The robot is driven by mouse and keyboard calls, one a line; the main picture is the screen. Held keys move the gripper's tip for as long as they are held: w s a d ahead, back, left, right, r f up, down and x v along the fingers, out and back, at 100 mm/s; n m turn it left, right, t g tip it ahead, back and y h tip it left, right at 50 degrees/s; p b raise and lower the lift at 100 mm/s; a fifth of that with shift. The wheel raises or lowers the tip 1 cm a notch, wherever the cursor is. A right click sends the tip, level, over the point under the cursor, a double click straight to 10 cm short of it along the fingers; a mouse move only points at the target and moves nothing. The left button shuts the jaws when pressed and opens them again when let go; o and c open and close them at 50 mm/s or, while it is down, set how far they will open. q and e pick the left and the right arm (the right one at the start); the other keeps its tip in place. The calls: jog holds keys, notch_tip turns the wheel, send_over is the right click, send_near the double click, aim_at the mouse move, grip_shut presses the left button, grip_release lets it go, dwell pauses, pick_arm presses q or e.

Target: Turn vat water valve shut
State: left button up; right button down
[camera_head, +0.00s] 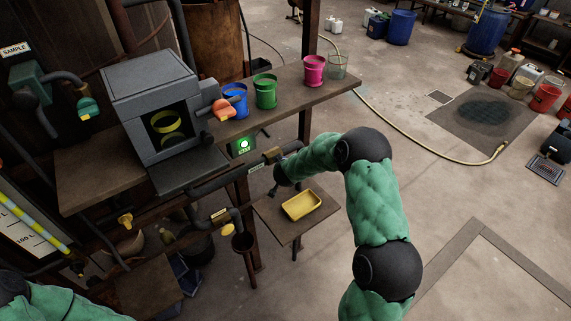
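A dark pipe (225,178) runs along the front of the bench, with small labels too small to read, so I cannot tell which fitting is the vat water valve. A yellow handle (126,220) sits at the pipe's lower left, and another small yellow part (227,230) is by the lower bend. My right arm comes up from the bottom and bends left. My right gripper (275,186) is small and dark beside the pipe's right end, above a yellow tray; whether it touches anything is unclear. My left gripper is out of view; only a green arm link shows at the lower left.
A yellow tray (301,205) lies on a low shelf.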

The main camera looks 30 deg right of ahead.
jog(key=shift+a, duration=0.1)
dwell(0.5)
jog(key=c, duration=0.9)
grip_release()
jog(key=shift+w, duration=0.1)
jog(key=shift+c, duration=0.2)
jog(key=shift+r, duration=0.1)
jog(key=v, duration=1.2)
jog(key=s+a+f+y+b, duration=0.1)
jog(key=a+f+b, duration=0.15)
jog(key=f, duration=0.35)
jog(key=s+a+f+n+g+y+b, duration=0.1)
jog(key=a+f+b, duration=0.15)
jog(key=f, duration=0.35)
jog(key=s+a+f+y+b, duration=0.1)
jog(key=a+f+b, duration=0.15)
jog(key=f, duration=0.35)
jog(key=s+a+f+g+y+b, duration=0.2)
jog(key=s+a+f+b, duration=0.4)
jog(key=f, duration=0.5)
jog(key=s+a+f+n+g+y+b, duration=0.1)
jog(key=s+a+f+g+b, duration=0.1)
jog(key=s+a+f+b, duration=0.4)
jog(key=s+a+f+n+g+y+b, duration=0.1)
jog(key=s+a+f+b, duration=0.5)
jog(key=s+f, duration=0.6)
notch_tip(320, 180, down, 5)
jog(key=shift+f+g+y, duration=0.1)
jog(key=shift+g+y, duration=0.7)
